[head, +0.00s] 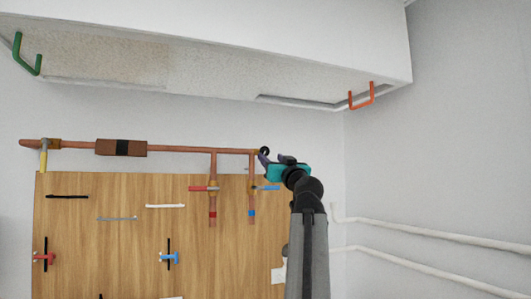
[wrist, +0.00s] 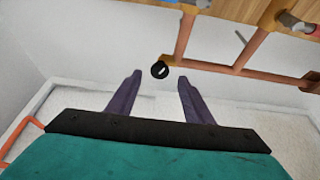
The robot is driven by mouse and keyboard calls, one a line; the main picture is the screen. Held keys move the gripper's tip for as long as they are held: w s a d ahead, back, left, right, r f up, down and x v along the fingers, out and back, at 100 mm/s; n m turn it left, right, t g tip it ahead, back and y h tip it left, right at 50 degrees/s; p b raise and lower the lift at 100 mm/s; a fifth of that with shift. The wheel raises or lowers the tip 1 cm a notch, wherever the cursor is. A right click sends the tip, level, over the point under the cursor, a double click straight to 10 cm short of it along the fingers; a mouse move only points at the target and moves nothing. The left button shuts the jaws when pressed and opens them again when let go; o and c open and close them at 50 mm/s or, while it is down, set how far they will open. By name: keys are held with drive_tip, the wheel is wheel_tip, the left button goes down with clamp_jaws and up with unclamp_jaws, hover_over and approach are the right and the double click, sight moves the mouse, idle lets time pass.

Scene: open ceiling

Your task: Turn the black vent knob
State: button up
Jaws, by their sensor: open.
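The black vent knob (head: 264,151) is a small dark ring-shaped piece at the right end of the horizontal copper pipe. In the wrist view the knob (wrist: 160,69) shows between my two purple fingertips, near their ends, with a visible gap on each side. My gripper (head: 263,158) is open and empty, close to the knob in the head view. In the wrist view my gripper (wrist: 160,78) spreads its fingers wider than the knob. I cannot tell how far the knob lies beyond the fingertips.
The copper pipe (head: 185,149) runs along the wall above a wooden board (head: 120,235). Below it are a red-handled valve (head: 203,188) and a blue-handled valve (head: 267,187). An overhead ledge with an orange hook (head: 361,99) hangs above. White pipes (head: 440,234) run along the right wall.

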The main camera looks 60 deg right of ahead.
sight(265, 153)
drive_tip(key=shift+p+x, duration=0.7)
drive_tip(key=shift+x, duration=2.35)
drive_tip(key=c, duration=0.9)
drive_tip(key=shift+a, duration=0.4)
drive_tip(key=shift+c, duration=0.6)
drive_tip(key=shift+d, duration=0.4)
drive_tip(key=shift+r, duration=0.1)
drive_tip(key=shift+a+r+m+h+p, duration=0.15)
drive_tip(key=shift+m+h+p, duration=0.25)
drive_tip(key=shift+m+p, duration=0.45)
